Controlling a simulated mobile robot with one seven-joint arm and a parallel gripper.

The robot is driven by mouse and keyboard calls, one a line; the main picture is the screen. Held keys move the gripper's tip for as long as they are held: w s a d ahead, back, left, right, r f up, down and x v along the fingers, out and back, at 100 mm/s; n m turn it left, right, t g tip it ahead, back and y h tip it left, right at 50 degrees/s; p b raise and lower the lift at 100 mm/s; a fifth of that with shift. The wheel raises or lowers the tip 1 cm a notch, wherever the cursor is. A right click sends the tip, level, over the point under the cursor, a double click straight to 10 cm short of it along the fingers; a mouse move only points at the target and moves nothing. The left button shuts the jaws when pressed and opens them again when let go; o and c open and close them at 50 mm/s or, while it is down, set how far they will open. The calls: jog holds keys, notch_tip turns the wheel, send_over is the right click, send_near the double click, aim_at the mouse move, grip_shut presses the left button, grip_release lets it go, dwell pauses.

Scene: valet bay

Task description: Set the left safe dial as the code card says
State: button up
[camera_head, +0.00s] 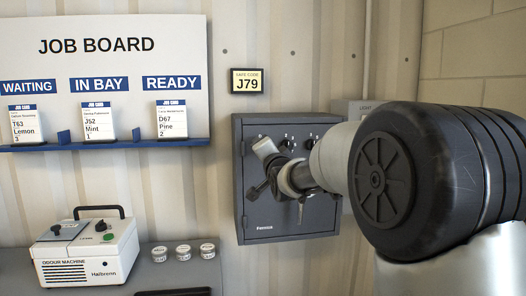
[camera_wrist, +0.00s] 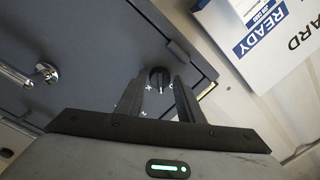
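The code card (camera_head: 247,81) on the wall reads "SAFE CODE J79". The dark grey safe (camera_head: 315,218) hangs below it, and its door (camera_wrist: 75,50) fills much of the wrist view. A black dial with a light pointer mark (camera_wrist: 160,77) sits near the door edge on the job board side, so it appears to be the left dial. White letters around it are too small to read surely. My gripper (camera_wrist: 162,80) is open, its two fingers either side of this dial; I cannot tell whether they touch it. In the head view my gripper (camera_head: 262,168) hides the left dial.
A silver handle (camera_wrist: 45,73) stands out from the door. Other dials (camera_head: 311,139) show beside my arm. The job board (camera_head: 100,45) with cards is left of the safe. An odour machine (camera_head: 88,250) and three small tins (camera_head: 183,252) stand on the counter below.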

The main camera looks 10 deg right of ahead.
jog(key=shift+o, duration=0.9)
